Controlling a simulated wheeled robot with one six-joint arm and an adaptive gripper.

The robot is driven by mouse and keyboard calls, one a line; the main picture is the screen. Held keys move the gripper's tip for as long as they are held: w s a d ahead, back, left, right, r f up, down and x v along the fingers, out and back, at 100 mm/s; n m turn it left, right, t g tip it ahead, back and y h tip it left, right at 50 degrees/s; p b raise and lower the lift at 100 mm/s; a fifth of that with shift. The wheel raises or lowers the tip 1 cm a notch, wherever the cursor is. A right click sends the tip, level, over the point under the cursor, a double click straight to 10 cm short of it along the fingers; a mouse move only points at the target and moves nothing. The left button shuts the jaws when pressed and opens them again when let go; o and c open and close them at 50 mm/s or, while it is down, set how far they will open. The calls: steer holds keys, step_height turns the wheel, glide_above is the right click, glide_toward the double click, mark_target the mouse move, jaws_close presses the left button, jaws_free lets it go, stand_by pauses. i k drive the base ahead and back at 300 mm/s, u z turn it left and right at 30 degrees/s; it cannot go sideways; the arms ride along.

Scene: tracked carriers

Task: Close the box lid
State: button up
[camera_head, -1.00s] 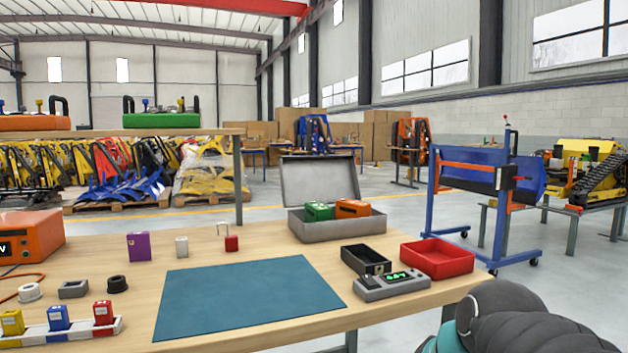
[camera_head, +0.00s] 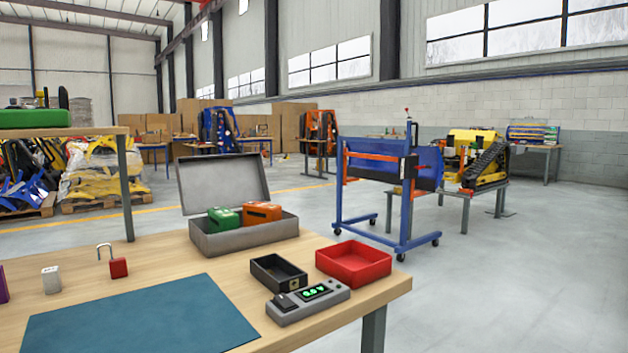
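The grey metal box (camera_head: 246,238) stands at the back right part of the wooden table. Its lid (camera_head: 222,183) is open and stands up, leaning slightly back, at the far side of the box. A green block (camera_head: 223,218) and an orange block (camera_head: 262,212) sit inside side by side, their tops showing above the front wall. My gripper is not in view.
A black open bin (camera_head: 278,272), a red tray (camera_head: 353,263) and a grey device with a green display (camera_head: 308,299) stand in front of and right of the box. A red padlock (camera_head: 118,266) and a blue mat (camera_head: 130,318) lie to the left. Open floor (camera_head: 500,280) lies right of the table.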

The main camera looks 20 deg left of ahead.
mark_target(230, 182)
steer(key=z, duration=0.25)
steer(key=i, duration=3.3)
steer(key=u, duration=2.45)
steer(key=i, duration=3.1)
steer(key=u, duration=3.2)
